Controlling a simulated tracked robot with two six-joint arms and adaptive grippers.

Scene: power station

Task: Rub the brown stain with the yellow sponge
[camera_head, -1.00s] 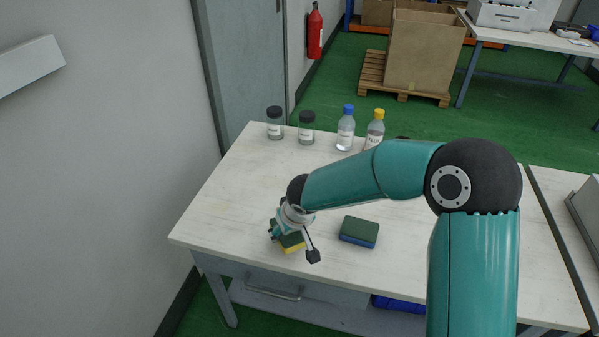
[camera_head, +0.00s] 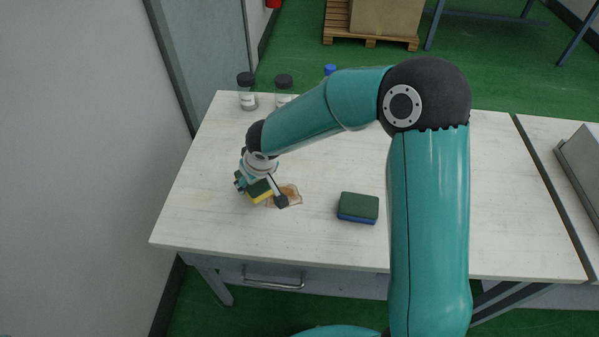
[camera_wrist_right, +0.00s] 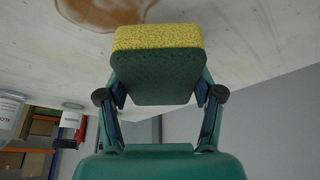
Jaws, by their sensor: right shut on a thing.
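My right gripper (camera_head: 256,178) is shut on the yellow sponge (camera_head: 260,191), which has a dark green layer. In the right wrist view the sponge (camera_wrist_right: 158,37) sits between both fingers (camera_wrist_right: 160,92), its yellow side towards the tabletop. The brown stain (camera_head: 290,194) lies on the table just right of the sponge, partly hidden behind a small dark part of my gripper. The stain also shows in the wrist view (camera_wrist_right: 100,14), beside the sponge's far edge. I cannot tell whether the sponge touches the table. My left gripper is not in view.
A green and blue sponge (camera_head: 358,208) lies on the white table (camera_head: 300,240) to the right. Dark-capped jars (camera_head: 247,92) (camera_head: 284,90) and a blue-capped bottle (camera_head: 330,70) stand at the back. The table's front left is clear.

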